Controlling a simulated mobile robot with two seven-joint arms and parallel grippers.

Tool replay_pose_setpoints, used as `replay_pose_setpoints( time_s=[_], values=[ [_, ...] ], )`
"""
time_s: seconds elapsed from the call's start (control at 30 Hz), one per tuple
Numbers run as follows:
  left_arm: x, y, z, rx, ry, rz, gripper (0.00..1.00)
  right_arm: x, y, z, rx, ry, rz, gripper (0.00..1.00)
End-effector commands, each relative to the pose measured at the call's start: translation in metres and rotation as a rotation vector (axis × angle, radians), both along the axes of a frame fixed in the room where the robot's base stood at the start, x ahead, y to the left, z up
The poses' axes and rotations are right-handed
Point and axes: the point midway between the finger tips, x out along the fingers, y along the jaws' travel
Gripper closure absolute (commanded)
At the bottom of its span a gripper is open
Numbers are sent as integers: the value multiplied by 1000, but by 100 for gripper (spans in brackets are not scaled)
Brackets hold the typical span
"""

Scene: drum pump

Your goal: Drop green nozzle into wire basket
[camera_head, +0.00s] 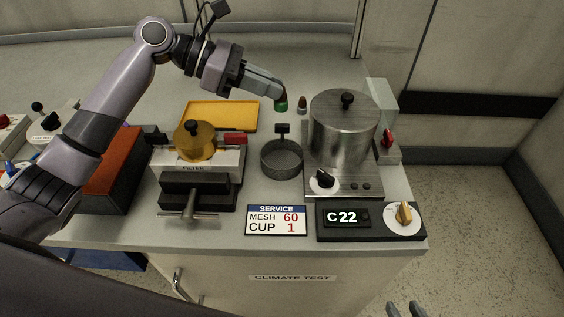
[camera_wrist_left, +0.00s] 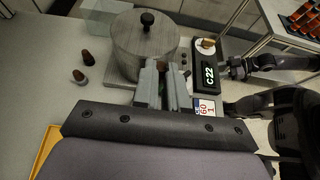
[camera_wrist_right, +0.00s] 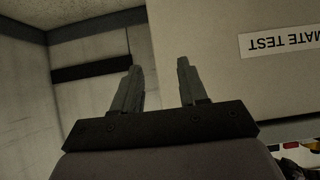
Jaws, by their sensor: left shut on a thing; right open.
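The green nozzle (camera_head: 281,106) is at the fingertips of my left gripper (camera_head: 279,93), which is shut on it. It is held behind the wire basket, above the bench. In the left wrist view the fingers of my left gripper (camera_wrist_left: 161,82) are close together and I cannot make out the nozzle there. The wire basket (camera_head: 281,160) is a round dark mesh cup with a handle at its back, between the filter unit and the steel pot. My right gripper (camera_wrist_right: 158,85) is open and empty; its tips show at the bottom of the head view (camera_head: 407,309).
A brown-tipped nozzle (camera_head: 302,106) stands right of my left gripper; two show in the left wrist view (camera_wrist_left: 85,57). The steel pot (camera_head: 343,130) stands right of the basket. A yellow tray (camera_head: 218,113) and the filter unit (camera_head: 197,165) are left. A service card (camera_head: 276,220) lies in front.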

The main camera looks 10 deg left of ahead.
Motion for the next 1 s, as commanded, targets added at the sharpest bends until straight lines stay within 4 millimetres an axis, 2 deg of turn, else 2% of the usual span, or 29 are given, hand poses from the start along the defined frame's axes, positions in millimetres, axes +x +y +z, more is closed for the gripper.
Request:
replay_pose_setpoints(
  time_s=[0.03,0.3,0.67,0.7,0.8,1.0],
  values=[
    [0,0,-10,0,-2,0,100,0,0,-14,0,0,0,57],
    [0,0,-25,1,-1,0,100,0,0,-40,0,0,0,57],
    [0,0,-24,1,0,0,100,1,0,-42,0,-2,0,57],
    [0,0,-24,1,0,0,85,1,0,-42,0,-2,0,57],
    [0,0,-24,1,0,0,58,1,0,-42,0,-2,0,57],
    [0,0,-25,0,1,0,58,1,0,-42,1,-3,0,57]
  ],
)
